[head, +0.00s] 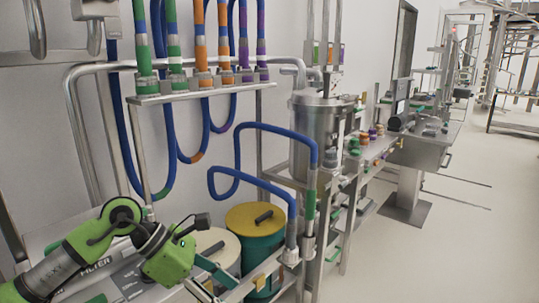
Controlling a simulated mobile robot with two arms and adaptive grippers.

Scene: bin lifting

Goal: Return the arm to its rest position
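My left arm comes in from the lower left with green joints. Its gripper (222,281) is low in the picture, in front of the bins, and its fingers are small and partly lost among the rack parts. I cannot tell whether it is open, and I see nothing clearly held in it. A green bin with a yellow lid (243,219) and a dark lid handle stands just beyond the gripper. A bin with a cream lid (229,252) stands left of it, partly hidden by my wrist. My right arm and gripper are not in view.
A metal rack with blue hoses (165,118) stands behind my arm. More blue hose and pipe rise right of the bins. A steel vessel (312,130) stands on a bench behind. The pale floor (420,265) at right is clear.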

